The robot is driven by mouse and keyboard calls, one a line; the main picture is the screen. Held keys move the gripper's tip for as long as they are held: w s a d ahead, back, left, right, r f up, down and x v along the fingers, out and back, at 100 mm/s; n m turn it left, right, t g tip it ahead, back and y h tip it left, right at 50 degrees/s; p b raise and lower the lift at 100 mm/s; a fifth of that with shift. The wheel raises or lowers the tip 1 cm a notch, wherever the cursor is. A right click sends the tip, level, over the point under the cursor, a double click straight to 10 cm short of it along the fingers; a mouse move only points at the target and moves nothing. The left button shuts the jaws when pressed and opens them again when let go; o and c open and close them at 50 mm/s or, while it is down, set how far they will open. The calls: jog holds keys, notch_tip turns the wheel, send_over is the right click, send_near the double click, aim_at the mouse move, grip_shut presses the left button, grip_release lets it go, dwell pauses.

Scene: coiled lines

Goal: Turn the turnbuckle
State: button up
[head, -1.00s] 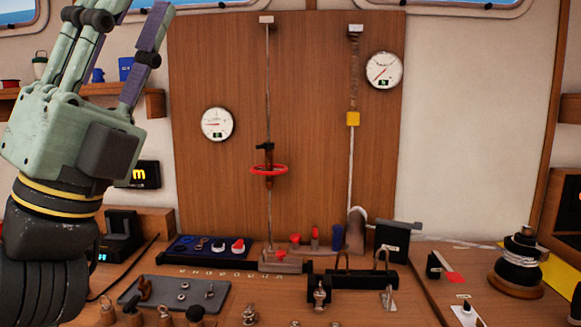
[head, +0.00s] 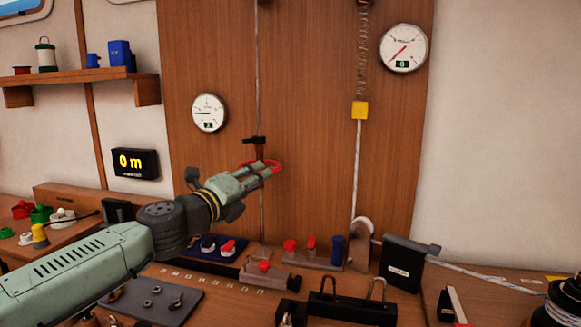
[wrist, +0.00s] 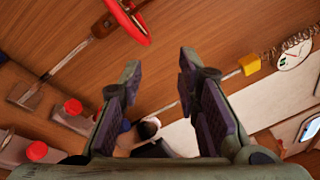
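The turnbuckle (head: 254,141) sits on the thin left line in front of the wooden panel. Its red ring handle (head: 273,163) shows just past my fingers in the head view, which hide most of the body. In the wrist view the red ring (wrist: 127,20) is at the upper left, outside the space between my fingers. My gripper (head: 267,170) overlaps the ring in the head view. In the wrist view my gripper (wrist: 159,63) is open, with nothing between its fingers. I cannot tell from the head view whether a finger touches the ring.
A round gauge (head: 208,113) hangs left of the line and another (head: 404,48) at upper right. A second line carries a spring and a yellow block (head: 360,110). Below, the bench holds red-knobbed fittings (head: 290,245) and a black rack (head: 350,308).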

aim_at(274, 168)
jog(key=shift+y, duration=0.4)
jog(key=p+x, duration=0.1)
jog(key=x, duration=0.2)
jog(key=p+x, duration=0.1)
jog(key=x, duration=0.2)
jog(key=a+p+x, duration=0.1)
jog(key=x, duration=0.2)
jog(key=shift+w+d+f, duration=0.15)
jog(key=shift+w+f, duration=0.25)
jog(key=shift+w, duration=0.25)
jog(key=shift+w+d+f, duration=0.15)
jog(key=shift+w+d, duration=0.1)
jog(key=shift+w, duration=0.2)
jog(key=shift+c, duration=0.5)
grip_shut()
